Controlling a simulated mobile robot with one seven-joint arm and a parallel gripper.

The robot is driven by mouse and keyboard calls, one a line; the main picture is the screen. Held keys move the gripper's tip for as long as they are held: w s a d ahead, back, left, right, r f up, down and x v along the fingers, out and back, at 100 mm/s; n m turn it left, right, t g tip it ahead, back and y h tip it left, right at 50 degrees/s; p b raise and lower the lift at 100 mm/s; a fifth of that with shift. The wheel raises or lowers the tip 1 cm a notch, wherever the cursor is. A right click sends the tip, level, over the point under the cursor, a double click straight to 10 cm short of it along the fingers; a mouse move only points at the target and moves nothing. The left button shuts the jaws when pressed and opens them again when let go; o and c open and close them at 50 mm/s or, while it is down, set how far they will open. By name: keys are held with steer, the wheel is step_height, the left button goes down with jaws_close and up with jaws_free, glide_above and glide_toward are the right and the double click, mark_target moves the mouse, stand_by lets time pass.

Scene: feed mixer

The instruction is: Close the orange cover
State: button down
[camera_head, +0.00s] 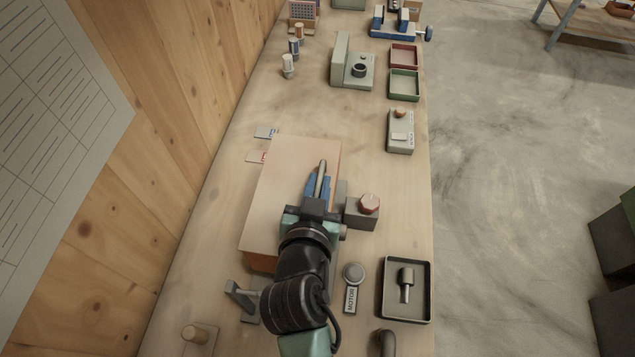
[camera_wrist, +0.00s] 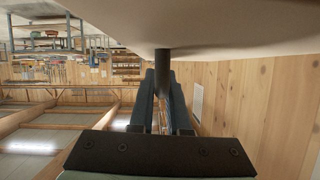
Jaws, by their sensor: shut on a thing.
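The orange cover (camera_head: 285,165) is a broad, pale orange panel on the bench in the head view. A darker orange side (camera_head: 262,262) shows below its near edge. In the wrist view the cover's pale surface (camera_wrist: 230,25) fills the top. A grey bar-shaped handle (camera_head: 322,172) lies over the cover's right part. My gripper (camera_head: 317,187) has its blue fingers shut on this handle. In the wrist view the dark handle (camera_wrist: 162,62) runs from the cover down between my fingertips (camera_wrist: 162,78). My wrist hides the cover's near right part. I cannot tell how far the cover is tilted.
A round button (camera_head: 353,273) with a MOTOR label and a black tray (camera_head: 428,291) are nearer. A wooden wall (camera_head: 150,120) bounds the left.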

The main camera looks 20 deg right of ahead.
steer(key=c, duration=0.9)
jaws_free()
steer(key=shift+d+f, duration=0.1)
steer(key=shift+f, duration=0.1)
steer(key=shift+s+r, duration=0.1)
steer(key=v, duration=1.3)
steer(key=shift+p, duration=0.4)
